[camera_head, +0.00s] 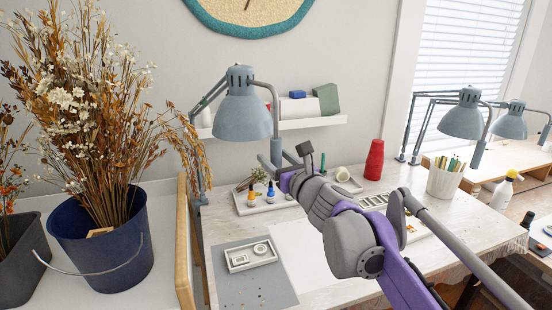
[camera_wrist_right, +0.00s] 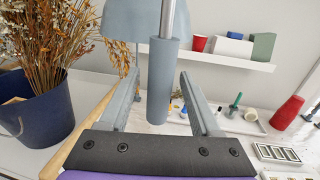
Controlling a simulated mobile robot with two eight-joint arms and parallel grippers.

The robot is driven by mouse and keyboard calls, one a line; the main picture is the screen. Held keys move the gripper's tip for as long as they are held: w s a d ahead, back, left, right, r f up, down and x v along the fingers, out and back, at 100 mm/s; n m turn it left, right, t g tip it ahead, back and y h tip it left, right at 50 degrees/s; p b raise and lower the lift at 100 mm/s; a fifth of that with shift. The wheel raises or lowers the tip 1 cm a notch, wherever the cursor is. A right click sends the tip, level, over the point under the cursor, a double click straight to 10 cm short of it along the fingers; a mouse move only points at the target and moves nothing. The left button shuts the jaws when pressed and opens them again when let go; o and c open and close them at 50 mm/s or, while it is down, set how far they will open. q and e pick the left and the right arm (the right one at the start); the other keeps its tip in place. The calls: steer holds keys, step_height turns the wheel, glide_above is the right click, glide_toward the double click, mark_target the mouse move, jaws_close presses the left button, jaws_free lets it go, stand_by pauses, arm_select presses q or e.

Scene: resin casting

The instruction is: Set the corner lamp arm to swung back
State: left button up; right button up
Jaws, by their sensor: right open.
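A grey-blue desk lamp (camera_head: 243,116) stands at the back left corner of the worktable, its jointed arm (camera_head: 208,100) rising from that corner. A bent rod runs from its top down to a grip cylinder (camera_head: 276,150). My right gripper (camera_head: 280,160) is open at this grip. In the right wrist view the grip cylinder (camera_wrist_right: 163,85) hangs between the two spread fingers of the right gripper (camera_wrist_right: 161,80), with a gap on each side. Part of the lamp shade (camera_wrist_right: 130,22) shows behind it. My left gripper is not in view.
A blue bucket (camera_head: 105,262) of dried flowers stands left of the table. A white tray (camera_head: 262,204) with small bottles lies below the lamp, and a red vase (camera_head: 374,160) stands behind my arm. A wall shelf (camera_head: 310,122) is behind. Two more lamps (camera_head: 466,118) stand right.

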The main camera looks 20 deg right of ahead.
jaws_close()
stand_by(1.4)
